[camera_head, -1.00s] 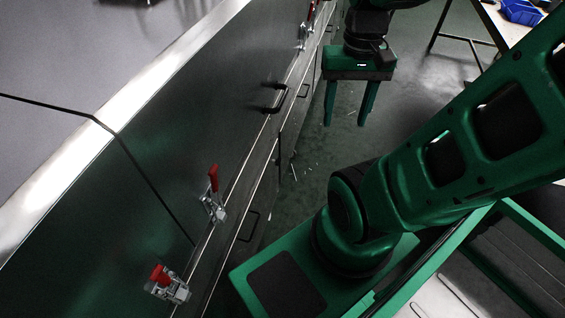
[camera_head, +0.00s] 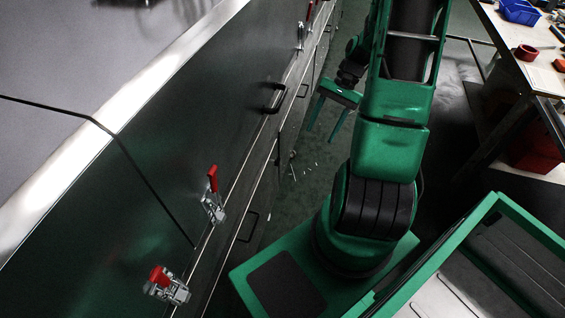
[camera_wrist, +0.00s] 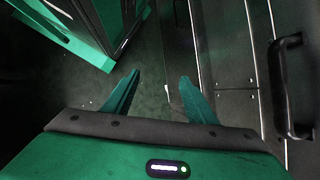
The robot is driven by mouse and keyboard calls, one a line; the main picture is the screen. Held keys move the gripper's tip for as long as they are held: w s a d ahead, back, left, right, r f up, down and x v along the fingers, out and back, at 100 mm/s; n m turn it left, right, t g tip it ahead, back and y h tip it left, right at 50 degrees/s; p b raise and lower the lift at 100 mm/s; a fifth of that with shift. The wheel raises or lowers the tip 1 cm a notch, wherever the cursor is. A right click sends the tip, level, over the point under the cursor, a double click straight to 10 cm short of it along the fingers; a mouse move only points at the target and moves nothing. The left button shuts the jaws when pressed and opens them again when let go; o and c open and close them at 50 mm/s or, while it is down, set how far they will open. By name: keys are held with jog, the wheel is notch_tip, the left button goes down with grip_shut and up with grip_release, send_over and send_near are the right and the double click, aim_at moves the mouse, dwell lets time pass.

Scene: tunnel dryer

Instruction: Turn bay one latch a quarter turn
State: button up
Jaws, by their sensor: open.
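Latches with red handles sit along the dark dryer front in the head view. One latch (camera_head: 213,196) has its red handle standing up. A nearer latch (camera_head: 166,285) shows its red handle end toward me. Another latch (camera_head: 302,36) is farther back, small in the picture. I cannot tell which one is bay one's. My gripper (camera_head: 328,121) is open and empty, right of the dryer front and apart from every latch. In the wrist view my gripper (camera_wrist: 158,92) points down over the floor, fingers spread, and no latch shows.
A black door handle (camera_head: 274,99) sticks out from the dryer front; a handle (camera_wrist: 288,87) is close right of my gripper in the wrist view. A workbench (camera_head: 522,65) with a blue bin (camera_head: 520,12) stands at right. Floor lies between.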

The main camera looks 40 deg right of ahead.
jog(key=w+f+m+t+y, duration=0.25)
jog(key=f+m+t, duration=0.55)
jog(key=f, duration=0.5)
jog(key=w+f+m+t+y, duration=0.25)
jog(key=f+m+t, duration=0.45)
jog(key=f, duration=0.6)
jog(key=x, duration=1)
jog(key=shift+a, duration=0.2)
